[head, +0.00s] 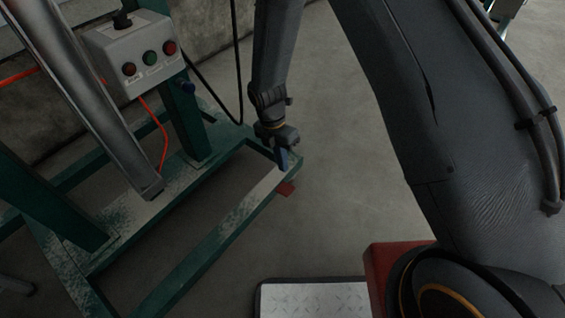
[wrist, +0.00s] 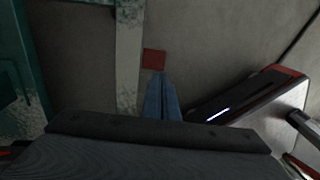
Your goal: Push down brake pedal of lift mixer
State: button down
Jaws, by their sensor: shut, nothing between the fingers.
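In the wrist view the red pedal (wrist: 154,58) shows just beyond the fingertips, beside the worn frame beam (wrist: 129,50). My gripper (head: 283,168) points down above the frame's corner, its blue fingers close to the pedal. In the wrist view the fingers of my gripper (wrist: 161,76) are together with nothing between them. I cannot tell whether they touch the pedal.
A grey control box (head: 140,55) with red and green buttons stands on the mixer's post at upper left. A metal tube (head: 85,95) slants down to the frame. A dark cable hangs behind my gripper.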

aim_at(288, 191)
jog(key=f+b, duration=0.1)
jog(key=f, duration=0.2)
jog(key=d+f+b, duration=0.1)
jog(key=f, duration=0.3)
jog(key=s+f+b, duration=0.1)
jog(key=f+b, duration=0.1)
jog(key=f, duration=0.1)
jog(key=shift+s+d+f, duration=0.1)
jog(key=shift+d+f, duration=0.05)
jog(key=shift+d, duration=0.1)
jog(key=shift+s, duration=0.1)
